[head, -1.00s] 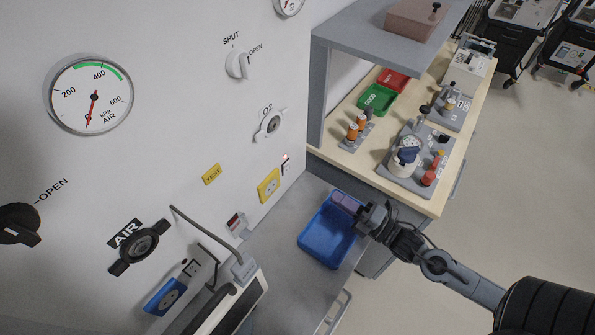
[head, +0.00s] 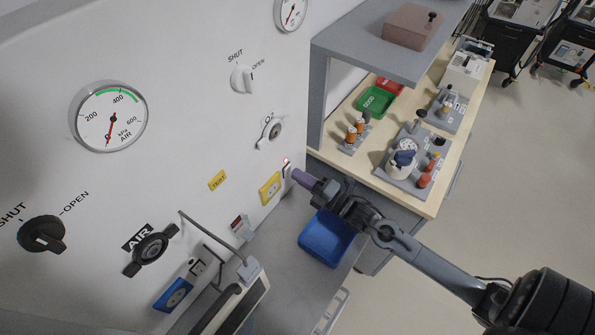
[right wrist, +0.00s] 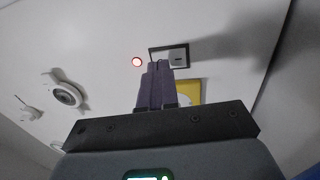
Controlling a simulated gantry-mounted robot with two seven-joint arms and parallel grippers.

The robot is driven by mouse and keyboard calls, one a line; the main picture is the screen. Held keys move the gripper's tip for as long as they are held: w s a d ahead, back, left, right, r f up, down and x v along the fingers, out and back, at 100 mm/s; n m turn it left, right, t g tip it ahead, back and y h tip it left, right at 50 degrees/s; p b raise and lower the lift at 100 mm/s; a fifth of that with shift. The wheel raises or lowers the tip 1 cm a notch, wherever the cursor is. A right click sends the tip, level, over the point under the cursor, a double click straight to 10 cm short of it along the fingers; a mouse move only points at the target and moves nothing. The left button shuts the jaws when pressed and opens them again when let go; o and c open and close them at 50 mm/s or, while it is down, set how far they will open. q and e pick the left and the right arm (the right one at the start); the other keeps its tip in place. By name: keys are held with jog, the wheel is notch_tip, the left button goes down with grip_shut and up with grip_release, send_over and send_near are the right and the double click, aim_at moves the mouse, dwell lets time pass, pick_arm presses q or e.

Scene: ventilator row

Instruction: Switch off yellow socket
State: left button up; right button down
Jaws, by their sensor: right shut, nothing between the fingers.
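The yellow socket (head: 270,189) is set in the white wall panel. Part of it shows behind my fingers in the right wrist view (right wrist: 189,91). A switch plate with a dark surround (right wrist: 172,56) sits just above the socket in that view, beside a lit red lamp (right wrist: 136,61). The lamp also glows in the head view (head: 286,160). My right gripper (head: 297,175) has its purple fingers shut and empty, pointing at the panel close to the switch. The fingertips overlap the plate's lower edge in the right wrist view; I cannot tell whether they touch. My left gripper is not in view.
A blue bin (head: 327,239) stands on the grey counter below my right gripper. A blue socket (head: 173,294), an AIR outlet (head: 150,249) and a yellow TEST label (head: 217,180) are on the panel. A wooden bench (head: 432,197) with trays lies to the right.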

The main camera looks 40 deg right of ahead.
jog(key=shift+w+a+r, duration=0.1)
jog(key=shift+w+a, duration=0.05)
jog(key=shift+w, duration=0.5)
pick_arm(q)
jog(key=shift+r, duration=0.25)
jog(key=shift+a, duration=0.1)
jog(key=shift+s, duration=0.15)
pick_arm(e)
jog(key=shift+w, duration=0.15)
jog(key=shift+r, duration=0.1)
jog(key=shift+s+r+p, duration=0.15)
jog(key=shift+s+p, duration=0.3)
pick_arm(q)
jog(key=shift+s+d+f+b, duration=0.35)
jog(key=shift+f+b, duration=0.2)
jog(key=shift+b, duration=0.3)
pick_arm(e)
jog(key=r+v, duration=0.3)
jog(key=v, duration=1)
